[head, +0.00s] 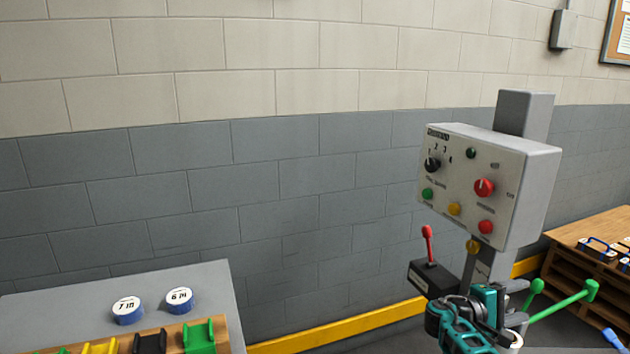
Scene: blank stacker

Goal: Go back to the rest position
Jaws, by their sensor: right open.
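My right gripper (516,303) is at the lower right of the head view, in front of the foot of the control panel's post. Its teal body shows, with short grey fingers at its right side. It is open, and I see nothing held in it. The control panel (486,180) stands above it on a grey post, with a dial, a red knob and coloured buttons. A box with a red-knobbed lever (428,247) is just left of and above the gripper. My left gripper is not in view.
Green-handled levers (562,304) are close to the right of my gripper. A grey table (60,312) at lower left holds two blue discs (153,306) with white tops and a wooden rack of coloured pieces. A wooden bench (590,222) stands at far right. A block wall is behind.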

